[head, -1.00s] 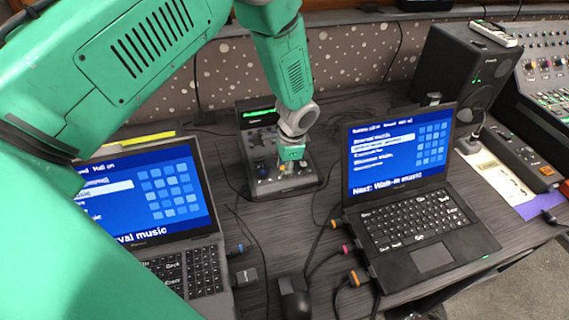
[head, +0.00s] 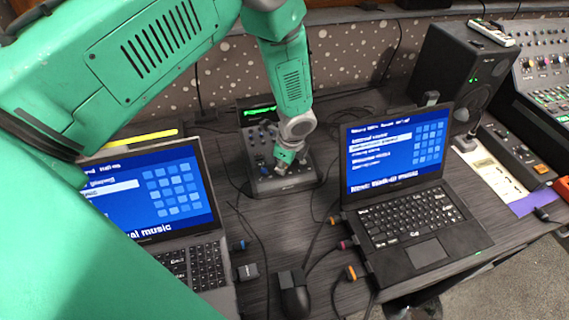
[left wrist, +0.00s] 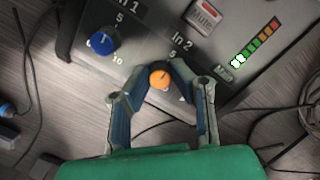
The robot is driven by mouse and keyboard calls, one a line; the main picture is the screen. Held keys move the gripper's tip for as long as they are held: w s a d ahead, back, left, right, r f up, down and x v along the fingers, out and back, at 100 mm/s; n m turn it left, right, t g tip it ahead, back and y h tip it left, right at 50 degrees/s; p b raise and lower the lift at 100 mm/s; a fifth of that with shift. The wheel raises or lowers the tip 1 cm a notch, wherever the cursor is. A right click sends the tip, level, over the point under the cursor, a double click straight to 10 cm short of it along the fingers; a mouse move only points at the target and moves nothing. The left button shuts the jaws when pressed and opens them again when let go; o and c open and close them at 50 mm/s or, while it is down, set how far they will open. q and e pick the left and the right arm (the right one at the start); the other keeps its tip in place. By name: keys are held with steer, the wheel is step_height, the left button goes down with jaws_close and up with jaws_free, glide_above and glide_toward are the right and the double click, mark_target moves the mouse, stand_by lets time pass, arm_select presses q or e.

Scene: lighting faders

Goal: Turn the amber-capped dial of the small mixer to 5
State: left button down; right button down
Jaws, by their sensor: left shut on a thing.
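The small mixer (head: 256,150) stands on the desk between the two laptops, and its panel (left wrist: 235,30) fills the top of the left wrist view. The amber-capped dial (left wrist: 160,78) sits below the "In 2" label. My left gripper (left wrist: 158,72) is shut on this dial, one finger on each side. The fingers hide most of the dial's scale, so its setting cannot be read. A blue-capped dial (left wrist: 103,42) sits to its left under "In 1". In the head view my left gripper (head: 283,166) is over the mixer's front part and covers the amber dial. My right gripper is not in view.
One laptop (head: 155,195) stands left of the mixer and another (head: 400,190) right of it. A black mouse (head: 292,292) and cables lie in front. A speaker (head: 462,75) stands at the back right.

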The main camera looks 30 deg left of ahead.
arm_select(q)
steer(key=shift+w+d+r, duration=0.1)
steer(key=shift+w, duration=0.1)
stand_by(0.4)
steer(key=c, duration=1.4)
jaws_free()
steer(key=r, duration=0.3)
steer(key=d+r, duration=0.1)
steer(key=r, duration=0.3)
steer(key=d+r, duration=0.1)
steer(key=r, duration=0.3)
steer(key=shift+s+d+r, duration=0.15)
steer(key=shift+s+r, duration=0.05)
steer(key=shift+s, duration=0.15)
steer(key=shift+f, duration=0.1)
